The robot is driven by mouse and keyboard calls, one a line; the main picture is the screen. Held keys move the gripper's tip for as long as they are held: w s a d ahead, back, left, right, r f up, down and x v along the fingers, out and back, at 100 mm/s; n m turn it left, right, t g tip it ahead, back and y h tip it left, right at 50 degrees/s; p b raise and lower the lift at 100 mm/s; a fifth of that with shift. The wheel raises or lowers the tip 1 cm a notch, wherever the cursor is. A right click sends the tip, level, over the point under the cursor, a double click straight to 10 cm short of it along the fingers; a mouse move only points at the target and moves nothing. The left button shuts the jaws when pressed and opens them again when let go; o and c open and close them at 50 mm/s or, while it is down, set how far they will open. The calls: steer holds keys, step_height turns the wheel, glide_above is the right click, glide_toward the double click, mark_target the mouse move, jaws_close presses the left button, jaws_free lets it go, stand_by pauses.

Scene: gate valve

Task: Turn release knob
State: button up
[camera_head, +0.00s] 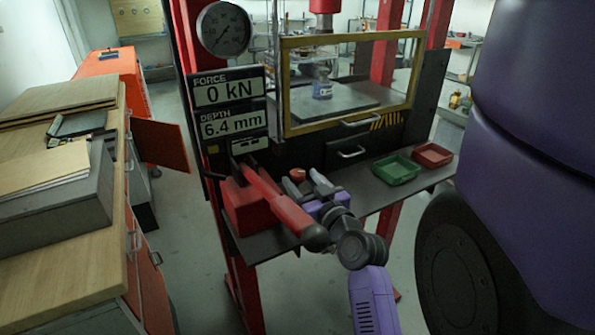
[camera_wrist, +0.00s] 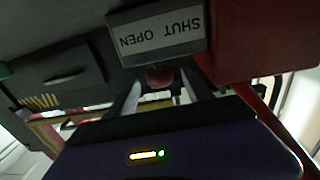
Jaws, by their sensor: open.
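The release knob is a small round red knob (camera_head: 297,174) at the front of the press, to the right of the red pump lever. In the wrist view the knob (camera_wrist: 159,77) shows beneath a plate (camera_wrist: 158,35) reading SHUT and OPEN, upside down. My gripper (camera_head: 304,181) is open in front of the knob. In the wrist view its two fingers (camera_wrist: 160,90) lie to either side of the knob with gaps visible. I cannot tell how deep the knob sits between the fingertips.
A red pump lever (camera_head: 276,203) with a dark grip lies just left of my gripper. The displays (camera_head: 230,104) read 0 kN and 6.4 mm. A yellow-framed guard (camera_head: 350,80) covers the press bed. Green (camera_head: 396,170) and red (camera_head: 432,155) trays sit on the shelf at right.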

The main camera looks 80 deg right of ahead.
mark_target(301, 180)
steer(key=shift+p+x, duration=0.3)
steer(key=shift+x, duration=1.25)
steer(key=shift+c, duration=0.2)
jaws_close()
steer(key=shift+f, duration=0.1)
